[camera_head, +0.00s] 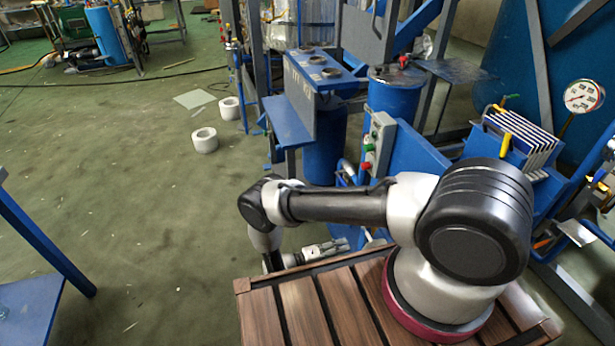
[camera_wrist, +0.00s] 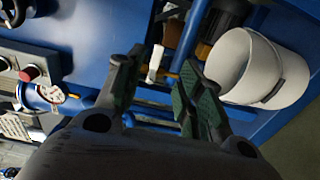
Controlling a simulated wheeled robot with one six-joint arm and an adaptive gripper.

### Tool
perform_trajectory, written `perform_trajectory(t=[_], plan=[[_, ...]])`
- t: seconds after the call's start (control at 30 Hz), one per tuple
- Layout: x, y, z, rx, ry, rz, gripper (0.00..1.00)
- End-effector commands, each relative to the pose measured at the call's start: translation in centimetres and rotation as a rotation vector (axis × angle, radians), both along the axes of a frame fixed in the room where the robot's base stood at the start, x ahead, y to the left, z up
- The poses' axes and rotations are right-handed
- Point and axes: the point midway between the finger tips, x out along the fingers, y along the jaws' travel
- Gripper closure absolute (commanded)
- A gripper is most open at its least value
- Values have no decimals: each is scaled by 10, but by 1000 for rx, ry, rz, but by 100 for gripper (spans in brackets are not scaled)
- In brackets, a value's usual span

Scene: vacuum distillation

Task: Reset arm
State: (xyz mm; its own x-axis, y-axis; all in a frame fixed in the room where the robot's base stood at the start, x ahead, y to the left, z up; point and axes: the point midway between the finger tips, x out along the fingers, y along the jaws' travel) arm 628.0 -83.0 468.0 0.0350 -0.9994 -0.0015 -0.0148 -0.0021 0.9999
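My arm reaches left from its round base on a slatted wooden top in the head view, then bends down at the elbow. My gripper (camera_head: 338,246) shows small beyond the edge of the wooden top, pointing right toward the blue equipment. In the wrist view my gripper (camera_wrist: 160,85) has its two dark, green-padded fingers well apart. No object is clamped between them. A thin white piece (camera_wrist: 155,63) shows in the gap, beyond the fingers; its distance is unclear.
A white bucket (camera_wrist: 278,75) is close to the right finger in the wrist view. A red button (camera_wrist: 30,73) and gauge (camera_wrist: 53,94) are at left. In the head view, a control box (camera_head: 379,140) stands behind my arm. Open green floor (camera_head: 120,220) lies left.

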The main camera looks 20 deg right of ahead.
Motion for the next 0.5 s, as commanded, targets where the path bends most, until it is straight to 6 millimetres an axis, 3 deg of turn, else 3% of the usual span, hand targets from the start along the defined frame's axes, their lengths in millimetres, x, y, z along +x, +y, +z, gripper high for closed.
perform_trajectory(t=[0.13,0.27,0.37,0.43,0.5], plan=[[0,0,0,-1,26,0,62],[-3,-1,-5,17,164,-9,62],[-24,-11,-11,41,350,-58,62],[-52,-25,-11,50,509,-109,62],[-67,-27,2,86,644,-158,62]])
